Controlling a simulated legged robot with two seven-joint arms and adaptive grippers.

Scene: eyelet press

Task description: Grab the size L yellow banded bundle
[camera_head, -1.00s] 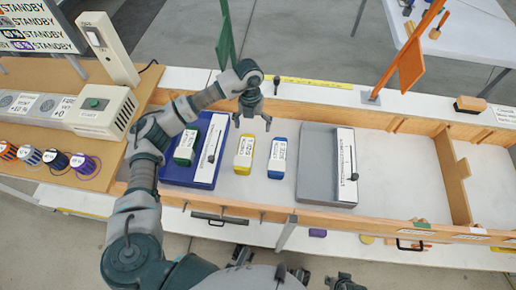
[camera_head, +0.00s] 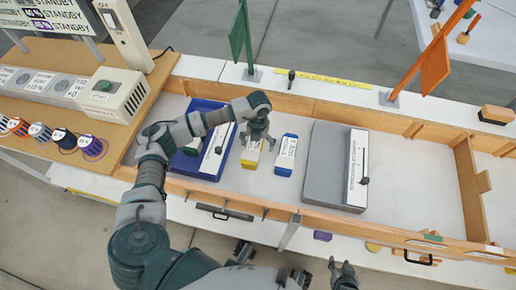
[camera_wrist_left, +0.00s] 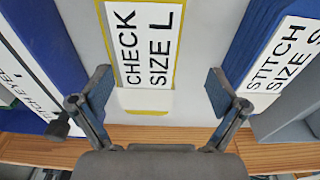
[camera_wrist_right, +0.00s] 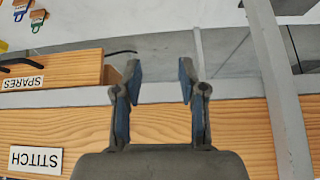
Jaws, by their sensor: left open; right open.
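The yellow banded bundle (camera_head: 249,161) lies in the wooden-walled bay, between the blue tray and a blue bundle. In the left wrist view the yellow bundle (camera_wrist_left: 177,50) carries a white label reading CHECK SIZE L. My left gripper (camera_head: 258,140) is above it and partly hides its far end. In the left wrist view my left gripper (camera_wrist_left: 160,88) is open, its fingers on either side of the bundle's near end, not touching it. My right gripper (camera_head: 343,268) is open and empty outside the bay's front wall; the right wrist view also shows it (camera_wrist_right: 160,80).
The blue bundle (camera_head: 286,155) lies close right of the yellow one. A green bundle (camera_head: 193,147) sits in the blue tray (camera_head: 208,172) at left. A grey tray (camera_head: 325,170) stands at right. The wooden front wall (camera_head: 240,201) borders the bay.

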